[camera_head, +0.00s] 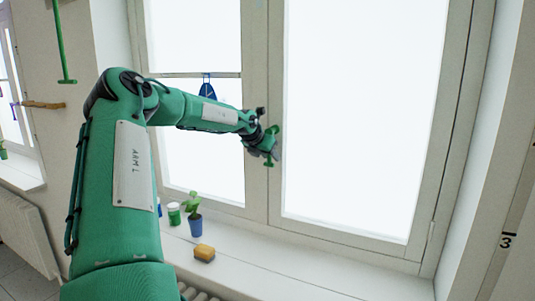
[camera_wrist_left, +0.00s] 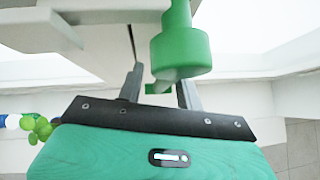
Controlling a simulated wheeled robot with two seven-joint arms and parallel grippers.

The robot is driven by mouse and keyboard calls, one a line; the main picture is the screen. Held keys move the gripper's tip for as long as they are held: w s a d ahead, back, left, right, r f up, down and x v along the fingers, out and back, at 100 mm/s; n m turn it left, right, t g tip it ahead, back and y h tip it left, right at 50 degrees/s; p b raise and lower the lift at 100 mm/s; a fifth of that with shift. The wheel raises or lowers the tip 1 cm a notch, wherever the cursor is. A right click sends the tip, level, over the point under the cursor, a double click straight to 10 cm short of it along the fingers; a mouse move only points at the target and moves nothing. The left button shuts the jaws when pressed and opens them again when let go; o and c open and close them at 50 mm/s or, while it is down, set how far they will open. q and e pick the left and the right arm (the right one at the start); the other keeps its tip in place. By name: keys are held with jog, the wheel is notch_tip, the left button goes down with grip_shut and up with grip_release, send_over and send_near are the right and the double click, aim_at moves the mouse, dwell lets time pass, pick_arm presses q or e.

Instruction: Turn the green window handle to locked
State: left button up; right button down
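The green window handle (camera_head: 269,163) is on the frame between the two window panes in the head view. Parts of it show above and below my left gripper (camera_head: 271,149), which hides its middle, so its exact angle is hard to tell. In the left wrist view the green handle (camera_wrist_left: 180,50) is a thick cylinder with a narrower green part by the fingertips. My left gripper (camera_wrist_left: 161,80) has its two grey fingers apart, one on each side of that narrower part, with gaps visible. My right gripper is in neither view.
A blue triangular thing (camera_head: 208,90) hangs at the left pane. The right part of the sill is clear.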

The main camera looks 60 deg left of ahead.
pick_arm(q)
jog(key=shift+s+r, duration=0.2)
jog(key=b+v, duration=0.4)
jog(key=v, duration=0.9)
jog(key=shift+b, duration=0.35)
jog(key=shift+s+d+f, duration=0.1)
